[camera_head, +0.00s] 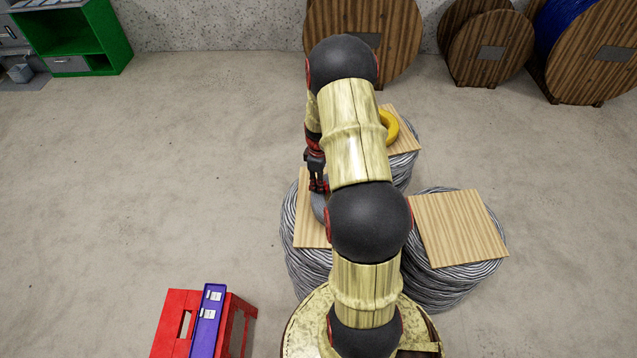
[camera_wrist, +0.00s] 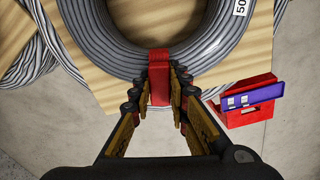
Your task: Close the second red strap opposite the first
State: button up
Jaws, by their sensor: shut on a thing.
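A grey cable coil (camera_wrist: 110,50) lies flat on a wooden board (camera_wrist: 97,92). A red strap (camera_wrist: 159,75) crosses the near side of the coil in the wrist view. My gripper (camera_wrist: 160,85) is shut on this strap, with one finger on each side of it. In the head view my gripper (camera_head: 318,185) points down at the coil (camera_head: 319,207), which is mostly hidden behind my arm. No other strap shows, and the coil's far side is out of the wrist view.
The board (camera_head: 308,232) sits on a grey cable stack. A second boarded stack (camera_head: 458,228) stands to the right, and a yellow coil (camera_head: 390,127) lies behind. A red box (camera_head: 238,325) with a purple case (camera_head: 207,325) is at front left.

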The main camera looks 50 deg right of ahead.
jog(key=shift+f, duration=0.3)
jog(key=shift+r, duration=0.15)
jog(key=shift+r, duration=0.5)
jog(key=shift+r, duration=0.15)
dwell(0.6)
jog(key=shift+r+p, duration=0.35)
jog(key=shift+f+b, duration=0.8)
jog(key=shift+f, duration=0.35)
dwell(0.6)
jog(key=shift+r+p, duration=0.6)
jog(key=shift+r, duration=0.65)
jog(key=shift+f, duration=0.35)
dwell(0.5)
